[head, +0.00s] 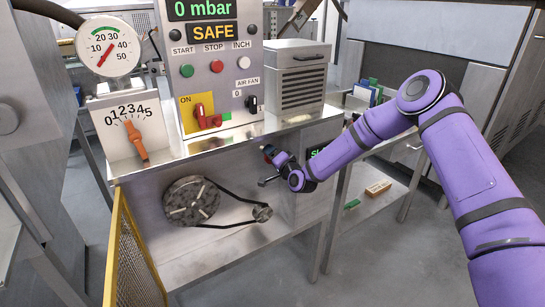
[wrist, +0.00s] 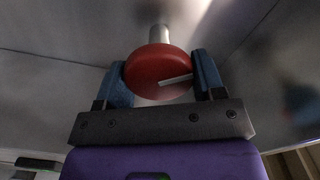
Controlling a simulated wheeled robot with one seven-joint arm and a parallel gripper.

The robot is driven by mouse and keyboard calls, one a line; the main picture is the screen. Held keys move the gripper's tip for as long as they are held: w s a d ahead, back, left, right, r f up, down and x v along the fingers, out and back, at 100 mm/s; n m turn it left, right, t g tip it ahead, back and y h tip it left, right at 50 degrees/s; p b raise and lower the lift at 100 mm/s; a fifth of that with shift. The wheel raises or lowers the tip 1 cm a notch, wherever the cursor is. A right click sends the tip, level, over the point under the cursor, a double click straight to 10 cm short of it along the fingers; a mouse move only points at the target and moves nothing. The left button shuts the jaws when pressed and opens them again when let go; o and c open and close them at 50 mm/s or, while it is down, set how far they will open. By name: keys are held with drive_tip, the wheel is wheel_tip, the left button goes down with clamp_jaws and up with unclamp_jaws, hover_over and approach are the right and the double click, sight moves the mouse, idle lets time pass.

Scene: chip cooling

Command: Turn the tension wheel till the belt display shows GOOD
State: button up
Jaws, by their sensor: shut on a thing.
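The tension wheel (wrist: 150,62) is a red round knob with a pale pointer line, on a light metal shaft in the wrist view. My gripper (wrist: 161,78) is shut on it, one blue finger pad on each side. In the head view my gripper (head: 269,165) is at the machine's front, below the panel, and hides most of the wheel. The belt display (head: 317,152) is just right of it, a dark screen with green letters starting "SL"; my arm hides the rest. A black belt (head: 232,191) runs between a large pulley (head: 192,202) and a small pulley (head: 262,212).
A control panel (head: 218,80) above reads 0 mbar and SAFE. A dial with an orange pointer (head: 135,138) and a round gauge (head: 107,50) are at the left. A yellow mesh guard (head: 133,255) stands open at the lower left. A shelf table (head: 375,215) is at the right.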

drive_tip(key=m, duration=0.5)
drive_tip(key=shift+f+m, duration=0.2)
drive_tip(key=shift+m, duration=0.2)
idle(0.4)
drive_tip(key=o, duration=0.9)
drive_tip(key=v, duration=1)
drive_tip(key=shift+s+d, duration=0.2)
drive_tip(key=shift+s, duration=0.15)
drive_tip(key=shift+r, duration=0.1)
